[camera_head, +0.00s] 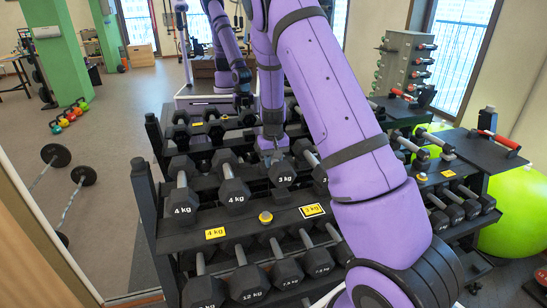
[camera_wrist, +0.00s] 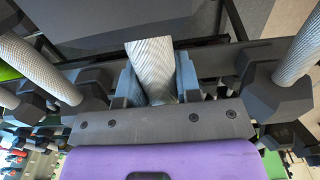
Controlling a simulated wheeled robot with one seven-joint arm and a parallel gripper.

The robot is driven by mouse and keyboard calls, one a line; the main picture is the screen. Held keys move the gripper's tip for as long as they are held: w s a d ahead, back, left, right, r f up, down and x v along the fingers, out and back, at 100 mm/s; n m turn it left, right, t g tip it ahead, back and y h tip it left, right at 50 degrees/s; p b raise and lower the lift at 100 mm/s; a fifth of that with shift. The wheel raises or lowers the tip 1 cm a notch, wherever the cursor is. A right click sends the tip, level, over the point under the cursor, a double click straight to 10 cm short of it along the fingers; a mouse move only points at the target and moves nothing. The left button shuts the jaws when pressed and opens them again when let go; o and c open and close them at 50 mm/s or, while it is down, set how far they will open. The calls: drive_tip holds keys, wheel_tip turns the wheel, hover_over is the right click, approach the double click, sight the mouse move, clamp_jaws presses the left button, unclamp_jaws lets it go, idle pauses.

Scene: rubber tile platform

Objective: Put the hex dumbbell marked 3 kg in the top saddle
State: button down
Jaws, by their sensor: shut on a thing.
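A dark hex dumbbell marked 3 kg (camera_head: 281,175) is on the upper tier of the black rack, to the right of two 4 kg dumbbells. My gripper (camera_head: 270,157) is above its handle, pointing down. In the wrist view my gripper (camera_wrist: 158,84) is shut on the ridged metal handle (camera_wrist: 152,66), one finger on each side. I cannot tell whether the dumbbell still touches the rack. Another 3 kg dumbbell (camera_head: 320,174) is just right of it, partly behind my arm. I cannot make out which place is the top saddle.
The black rack (camera_head: 175,240) holds several dumbbells, with yellow 4 kg (camera_head: 215,233) and 3 kg (camera_head: 312,210) labels. Neighbouring handles flank my gripper closely. A grey tower (camera_head: 405,58) with red-handled dumbbells stands back right. A green ball (camera_head: 515,215) is right.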

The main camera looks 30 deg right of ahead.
drive_tip(key=shift+f, duration=1.65)
drive_tip(key=shift+f, duration=0.1)
drive_tip(key=c, duration=0.8)
unclamp_jaws()
drive_tip(key=shift+f, duration=0.15)
drive_tip(key=shift+s, duration=0.1)
